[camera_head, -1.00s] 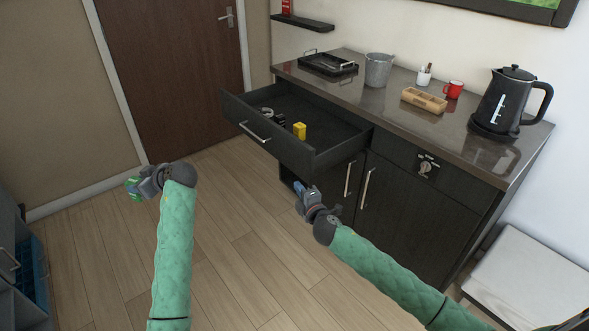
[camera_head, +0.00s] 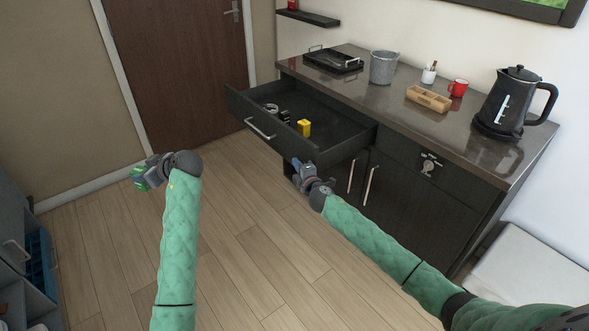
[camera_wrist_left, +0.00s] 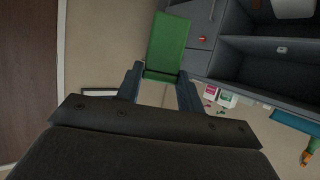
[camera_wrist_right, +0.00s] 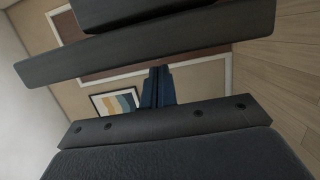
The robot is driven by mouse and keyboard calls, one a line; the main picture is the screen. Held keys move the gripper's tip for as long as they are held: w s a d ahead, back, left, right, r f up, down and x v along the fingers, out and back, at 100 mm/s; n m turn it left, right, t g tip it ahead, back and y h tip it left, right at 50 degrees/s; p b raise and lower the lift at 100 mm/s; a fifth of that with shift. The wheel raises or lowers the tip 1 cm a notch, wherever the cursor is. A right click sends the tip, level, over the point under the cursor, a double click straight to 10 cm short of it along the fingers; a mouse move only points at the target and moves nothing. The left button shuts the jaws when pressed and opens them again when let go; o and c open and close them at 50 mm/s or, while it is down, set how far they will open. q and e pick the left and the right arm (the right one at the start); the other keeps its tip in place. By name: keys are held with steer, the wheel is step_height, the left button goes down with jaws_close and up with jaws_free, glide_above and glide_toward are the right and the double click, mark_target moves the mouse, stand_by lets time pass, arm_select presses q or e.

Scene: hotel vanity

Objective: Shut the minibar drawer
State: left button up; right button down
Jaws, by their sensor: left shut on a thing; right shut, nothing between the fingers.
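The minibar drawer (camera_head: 270,141) is a dark drawer with a silver bar handle (camera_head: 259,129), pulled far out of the left part of the cabinet. Inside it lie a yellow box (camera_head: 304,128) and small dark and pale items. My right gripper (camera_head: 297,165) is shut and empty, close to the lower front right corner of the drawer. In the right wrist view its fingers (camera_wrist_right: 158,88) are together below dark panels; contact cannot be told. My left gripper (camera_head: 139,177) is left of the drawer, over the floor, shut on a green block (camera_wrist_left: 167,45).
A grey shelf unit (camera_head: 25,265) stands at left. The floor (camera_head: 235,240) between is clear.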

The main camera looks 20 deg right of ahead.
arm_select(q)
steer(key=shift+r, duration=0.15)
arm_select(e)
steer(key=shift+w+d, duration=0.25)
steer(key=shift+d, duration=0.4)
steer(key=shift+d, duration=0.15)
